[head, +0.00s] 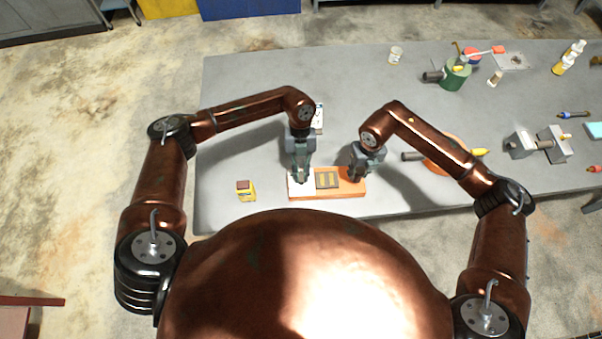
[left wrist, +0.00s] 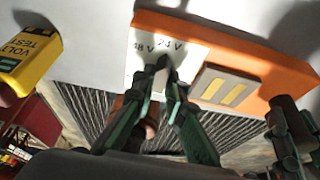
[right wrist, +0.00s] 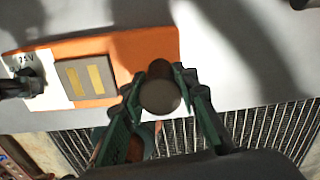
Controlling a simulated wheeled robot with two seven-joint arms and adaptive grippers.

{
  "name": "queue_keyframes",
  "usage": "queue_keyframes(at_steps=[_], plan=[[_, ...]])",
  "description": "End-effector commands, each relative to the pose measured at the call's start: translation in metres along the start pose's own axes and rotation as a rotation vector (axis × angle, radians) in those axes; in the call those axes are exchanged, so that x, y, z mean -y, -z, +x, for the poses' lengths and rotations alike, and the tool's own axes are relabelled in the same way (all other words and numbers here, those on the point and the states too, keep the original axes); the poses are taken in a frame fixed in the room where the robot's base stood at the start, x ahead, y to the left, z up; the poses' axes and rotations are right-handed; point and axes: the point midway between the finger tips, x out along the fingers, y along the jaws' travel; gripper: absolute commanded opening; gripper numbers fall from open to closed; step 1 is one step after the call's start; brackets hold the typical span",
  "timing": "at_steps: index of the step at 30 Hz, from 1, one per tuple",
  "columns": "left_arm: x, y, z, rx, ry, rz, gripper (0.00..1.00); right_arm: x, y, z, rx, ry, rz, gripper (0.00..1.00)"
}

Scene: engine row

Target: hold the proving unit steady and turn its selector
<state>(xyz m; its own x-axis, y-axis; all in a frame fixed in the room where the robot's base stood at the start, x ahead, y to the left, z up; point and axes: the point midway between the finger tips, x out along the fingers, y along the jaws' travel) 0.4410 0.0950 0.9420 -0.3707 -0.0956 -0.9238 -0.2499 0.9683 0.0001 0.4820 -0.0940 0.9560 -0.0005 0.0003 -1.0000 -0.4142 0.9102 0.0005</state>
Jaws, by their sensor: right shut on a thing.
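The proving unit is an orange block (head: 345,190) with a white panel at its left end and a grey plate with two brass strips (right wrist: 88,78). The panel carries the marks 18 V and 24 V, seen in the left wrist view. My left gripper (head: 301,180) is over this panel. Its fingertips stand narrowly apart on either side of the dark pointed selector (left wrist: 162,66), which points toward the marks. My right gripper (head: 357,176) is at the block's right end, shut on a round dark post (right wrist: 160,95). Its fingers hide the post's sides.
A yellow volt tester (head: 245,191) stands left of the unit, near the table's front edge. A white item (head: 319,118) is behind my left gripper. An orange disc (head: 440,155) lies to the right, with a vise-like grey block (head: 522,144) beyond.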

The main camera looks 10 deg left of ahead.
Motion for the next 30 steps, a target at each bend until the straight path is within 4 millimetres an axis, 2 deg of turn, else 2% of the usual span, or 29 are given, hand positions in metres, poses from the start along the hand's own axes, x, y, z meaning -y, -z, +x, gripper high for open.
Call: queue_keyframes(at_steps=[7,17,23,30], plan=[[0.000,0.000,0.000,0.000,0.001,-0.001,0.29,0.000,0.000,0.000,0.000,0.000,-0.001,0.00],[0.000,0.000,-0.004,0.001,0.001,-0.002,0.29,0.000,0.000,0.000,0.000,0.001,0.000,0.00],[0.000,-0.001,-0.032,0.003,0.002,-0.001,0.29,0.000,0.000,0.000,0.000,0.001,0.000,0.00],[0.000,-0.001,-0.083,0.003,0.001,-0.002,0.29,0.000,0.000,0.000,0.000,0.001,0.000,0.00]])
